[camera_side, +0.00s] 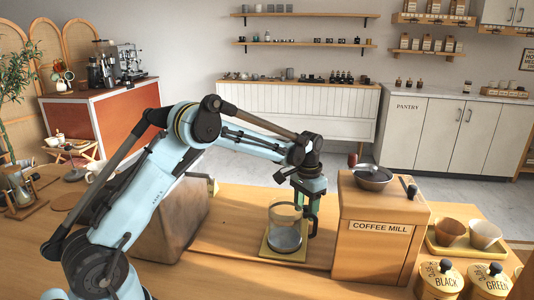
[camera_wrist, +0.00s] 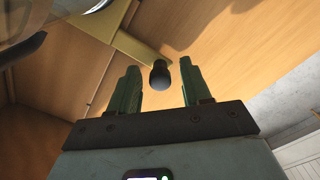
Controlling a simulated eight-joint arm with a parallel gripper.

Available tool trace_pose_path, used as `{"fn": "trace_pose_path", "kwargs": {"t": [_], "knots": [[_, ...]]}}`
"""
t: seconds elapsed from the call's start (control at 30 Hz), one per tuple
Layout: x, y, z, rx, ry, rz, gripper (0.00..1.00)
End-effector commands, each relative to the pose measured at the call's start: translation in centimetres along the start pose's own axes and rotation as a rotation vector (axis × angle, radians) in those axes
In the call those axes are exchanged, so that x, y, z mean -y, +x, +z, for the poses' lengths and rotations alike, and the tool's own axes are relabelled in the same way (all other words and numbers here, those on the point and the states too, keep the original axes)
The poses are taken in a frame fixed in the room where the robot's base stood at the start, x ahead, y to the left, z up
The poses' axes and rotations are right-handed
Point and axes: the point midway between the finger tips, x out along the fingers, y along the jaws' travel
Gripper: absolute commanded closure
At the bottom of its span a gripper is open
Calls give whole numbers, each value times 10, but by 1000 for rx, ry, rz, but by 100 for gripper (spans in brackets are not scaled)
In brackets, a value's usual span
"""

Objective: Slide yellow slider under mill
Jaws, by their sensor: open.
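The yellow slider (camera_side: 270,251) is a flat plate lying on the wooden counter, just left of the mill (camera_side: 374,245), a wooden box marked COFFEE MILL. A clear glass vessel (camera_side: 285,236) stands on the slider. In the wrist view, the slider's yellow arm (camera_wrist: 122,38) ends in a black knob (camera_wrist: 160,77). My gripper (camera_side: 312,213) is low beside the glass, between it and the mill. In the wrist view, its green fingers (camera_wrist: 160,66) are open, one on each side of the knob, with gaps showing. The glass's rim shows at the upper left there.
A tray (camera_side: 440,245) with two cups (camera_side: 485,233) stands right of the mill. Lidded jars marked BLACK (camera_side: 440,281) and GREEN (camera_side: 490,283) stand at the front right. A metal pan (camera_side: 373,177) sits on top of the mill. Bare counter (camera_side: 235,270) lies left of the slider.

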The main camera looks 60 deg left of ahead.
Motion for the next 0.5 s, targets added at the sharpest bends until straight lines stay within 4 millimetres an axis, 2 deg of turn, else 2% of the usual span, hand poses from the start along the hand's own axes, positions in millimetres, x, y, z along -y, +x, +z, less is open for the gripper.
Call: {"fn": "trace_pose_path", "kwargs": {"t": [0.27,0.37,0.5], "knots": [[0,2,0,0,0,0,52],[0,2,0,0,0,0,64],[0,2,0,0,0,0,86]]}}
